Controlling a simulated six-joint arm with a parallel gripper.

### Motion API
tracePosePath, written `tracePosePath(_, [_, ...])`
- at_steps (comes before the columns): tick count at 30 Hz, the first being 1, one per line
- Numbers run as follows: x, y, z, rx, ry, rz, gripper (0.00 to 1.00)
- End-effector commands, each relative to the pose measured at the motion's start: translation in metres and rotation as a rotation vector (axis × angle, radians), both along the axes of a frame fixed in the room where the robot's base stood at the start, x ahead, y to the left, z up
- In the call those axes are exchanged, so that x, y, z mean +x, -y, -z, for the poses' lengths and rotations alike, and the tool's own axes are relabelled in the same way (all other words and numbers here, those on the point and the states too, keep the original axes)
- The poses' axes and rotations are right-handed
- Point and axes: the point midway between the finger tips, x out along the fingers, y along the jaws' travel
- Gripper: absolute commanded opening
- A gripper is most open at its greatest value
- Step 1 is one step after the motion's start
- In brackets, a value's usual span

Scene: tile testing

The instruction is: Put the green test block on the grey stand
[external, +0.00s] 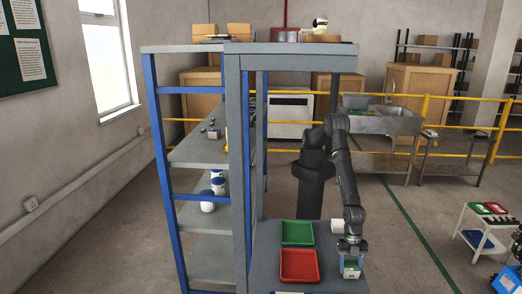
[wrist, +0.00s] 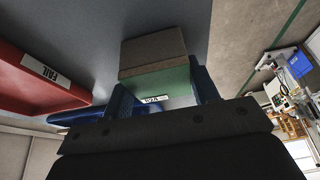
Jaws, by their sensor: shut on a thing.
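The green test block (wrist: 160,82) with a small white label is between the blue fingers of my gripper (wrist: 163,92) in the wrist view. My gripper is shut on it. In the external view my gripper (external: 351,254) is low over the right front part of the grey table, with the green block (external: 351,272) at its tip. A grey-brown block (wrist: 153,46) shows directly beyond the green block in the wrist view. I cannot tell if it is the grey stand, or if the two touch.
A red tray (external: 299,265), marked FAIL in the wrist view (wrist: 40,68), lies left of my gripper. A green tray (external: 297,232) lies behind it. A small white object (external: 337,226) is behind my gripper. A grey shelf post (external: 237,170) stands left of the table.

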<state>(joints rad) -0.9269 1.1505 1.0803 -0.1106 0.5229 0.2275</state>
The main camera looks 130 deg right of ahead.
Motion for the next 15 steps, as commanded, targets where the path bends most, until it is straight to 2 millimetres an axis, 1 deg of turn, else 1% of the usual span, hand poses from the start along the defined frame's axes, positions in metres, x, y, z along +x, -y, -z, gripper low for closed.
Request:
tracePosePath(1, [0.0003,-0.0002,0.0014,0.001,0.001,0.0,0.2])
tracePosePath(2, [0.0,0.0001,0.0016,0.0,0.0,0.0,0.6])
tracePosePath(3, [0.0,0.0001,0.0014,0.0,0.0,0.0,0.68])
tracePosePath(4, [0.0,0.0002,0.0015,-0.001,-0.001,0.0,0.74])
tracePosePath(5, [-0.0001,0.0002,0.0014,-0.001,-0.001,0.0,0.76])
tracePosePath(12, [0.0,0.0002,0.001,0.0,0.0,0.0,0.76])
tracePosePath(15, [0.0001,-0.0001,-0.0032,0.001,0.001,0.0,0.76])
